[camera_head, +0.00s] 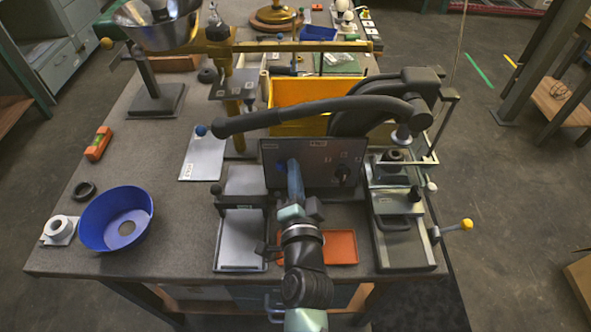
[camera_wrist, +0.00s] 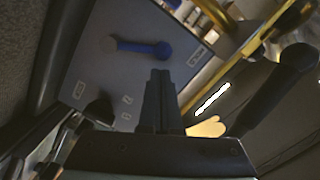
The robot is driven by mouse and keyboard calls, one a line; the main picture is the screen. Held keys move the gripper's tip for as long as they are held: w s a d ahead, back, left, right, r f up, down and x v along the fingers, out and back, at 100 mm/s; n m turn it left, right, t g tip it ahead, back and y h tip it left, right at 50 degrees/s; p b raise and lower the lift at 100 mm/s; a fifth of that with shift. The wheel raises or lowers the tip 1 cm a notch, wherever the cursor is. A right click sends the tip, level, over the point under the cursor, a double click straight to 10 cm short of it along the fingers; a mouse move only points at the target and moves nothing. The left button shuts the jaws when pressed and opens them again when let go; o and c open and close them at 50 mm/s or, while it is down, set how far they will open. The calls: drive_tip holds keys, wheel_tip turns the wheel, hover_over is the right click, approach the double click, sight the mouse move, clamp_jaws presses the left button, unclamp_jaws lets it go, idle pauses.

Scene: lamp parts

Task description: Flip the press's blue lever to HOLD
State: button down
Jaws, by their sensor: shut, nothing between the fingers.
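The press's dark panel (camera_head: 325,160) stands upright near the middle of the table. In the wrist view the panel (camera_wrist: 95,65) carries the blue lever (camera_wrist: 140,47). One end of the lever is a dark round pivot; its blue knob points toward a white label (camera_wrist: 197,57). Another label (camera_wrist: 79,90) is on the opposite side; I cannot read either. My gripper (camera_wrist: 160,75) is shut and empty, its fingertips close to the knob but seemingly apart. In the head view my gripper (camera_head: 292,165) is in front of the panel and hides most of the lever.
The press's long black handle (camera_head: 320,108) arches above the panel. A yellow bin (camera_head: 300,92) stands behind it. An orange tray (camera_head: 342,247) and a grey tray (camera_head: 240,240) lie in front. A blue bowl (camera_head: 116,218) is at left. The table's left middle is fairly clear.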

drive_tip(key=shift+a+n, duration=0.35)
drive_tip(key=shift+n, duration=0.15)
drive_tip(key=shift+s, duration=0.1)
idle(0.4)
